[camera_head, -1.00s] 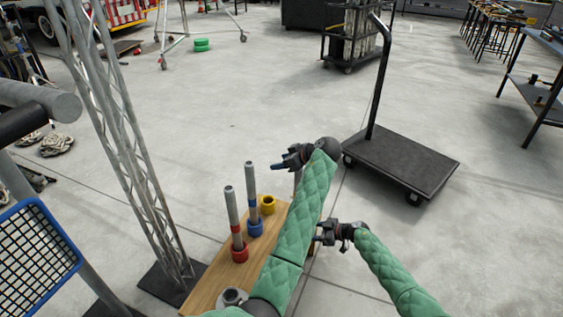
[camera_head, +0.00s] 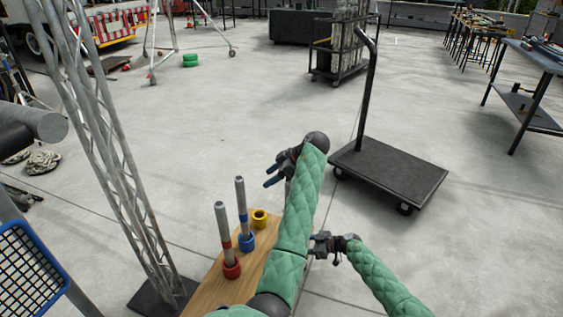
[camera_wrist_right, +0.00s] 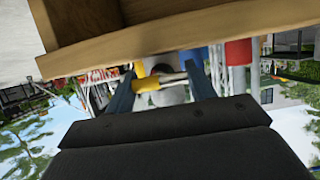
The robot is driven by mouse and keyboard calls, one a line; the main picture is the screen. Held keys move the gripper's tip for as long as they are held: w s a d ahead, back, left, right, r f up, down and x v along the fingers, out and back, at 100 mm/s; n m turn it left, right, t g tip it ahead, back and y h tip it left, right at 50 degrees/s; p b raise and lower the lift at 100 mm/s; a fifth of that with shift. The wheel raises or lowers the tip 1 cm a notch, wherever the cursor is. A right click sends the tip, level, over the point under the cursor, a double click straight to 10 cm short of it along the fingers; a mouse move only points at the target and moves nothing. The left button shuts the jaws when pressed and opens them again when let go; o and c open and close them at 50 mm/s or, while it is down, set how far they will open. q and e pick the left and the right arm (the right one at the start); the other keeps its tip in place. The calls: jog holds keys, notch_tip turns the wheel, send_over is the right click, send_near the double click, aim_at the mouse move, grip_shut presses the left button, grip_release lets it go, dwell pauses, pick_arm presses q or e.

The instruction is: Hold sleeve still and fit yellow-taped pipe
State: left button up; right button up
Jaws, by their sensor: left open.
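On the wooden bench (camera_head: 207,295), a grey pipe with red tape (camera_head: 223,218) stands in a red sleeve (camera_head: 232,269), and a grey pipe with blue tape (camera_head: 240,195) stands in a blue sleeve (camera_head: 247,243). A yellow sleeve (camera_head: 260,217) sits behind them with no pipe seen in it. My left gripper (camera_head: 269,174) is open above and right of the yellow sleeve. My right gripper (camera_wrist_right: 162,75) has its fingers apart in the wrist view, around grey and yellow shapes. Whether it grips a yellow-taped pipe is unclear.
A lattice truss (camera_head: 105,150) stands left of the bench on a dark base plate. A black flat cart (camera_head: 395,170) stands behind right. My left arm covers the right part of the bench.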

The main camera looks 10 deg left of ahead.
jog(key=o, duration=0.5)
